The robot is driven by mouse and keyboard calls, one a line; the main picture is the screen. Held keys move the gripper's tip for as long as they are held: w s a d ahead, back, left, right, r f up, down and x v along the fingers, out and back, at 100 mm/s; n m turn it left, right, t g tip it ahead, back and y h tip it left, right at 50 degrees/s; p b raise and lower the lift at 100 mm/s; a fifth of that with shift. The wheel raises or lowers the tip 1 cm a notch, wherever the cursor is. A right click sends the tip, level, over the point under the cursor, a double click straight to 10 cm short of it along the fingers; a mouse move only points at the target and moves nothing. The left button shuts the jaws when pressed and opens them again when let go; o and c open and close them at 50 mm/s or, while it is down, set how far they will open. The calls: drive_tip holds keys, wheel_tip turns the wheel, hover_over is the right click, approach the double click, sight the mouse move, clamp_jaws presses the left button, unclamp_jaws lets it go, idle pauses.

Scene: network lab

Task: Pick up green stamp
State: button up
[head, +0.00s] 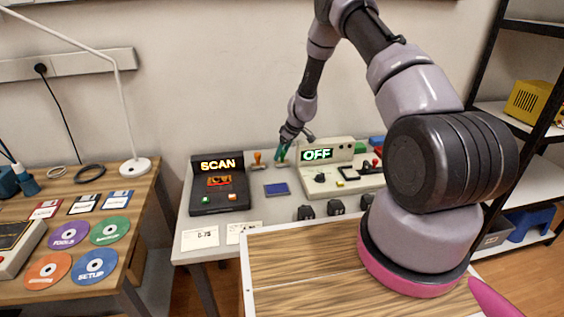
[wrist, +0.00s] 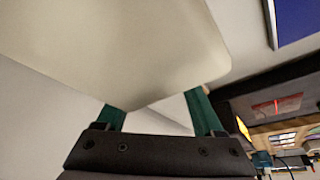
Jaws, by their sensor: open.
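My gripper (head: 282,153) reaches down at the back of the grey table, between the orange stamp and the device reading OFF. In the wrist view its two green fingers (wrist: 157,112) stand apart, with nothing seen held between them. The green at the fingertips in the head view blends with the place where a stamp could stand, so I cannot make out the green stamp clearly. A large pale beige surface (wrist: 120,45) fills the wrist view in front of the fingers and hides what lies beyond.
An orange-handled stamp (head: 257,159) stands left of my gripper. The black SCAN device (head: 218,190) is further left, the beige OFF device (head: 343,148) close on the right. A blue pad (head: 276,189) lies in front; it also seems to show in the wrist view (wrist: 297,18).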

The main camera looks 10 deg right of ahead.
clamp_jaws()
wheel_tip(320, 180, up, 10)
drive_tip(key=shift+r, duration=0.1)
idle(0.5)
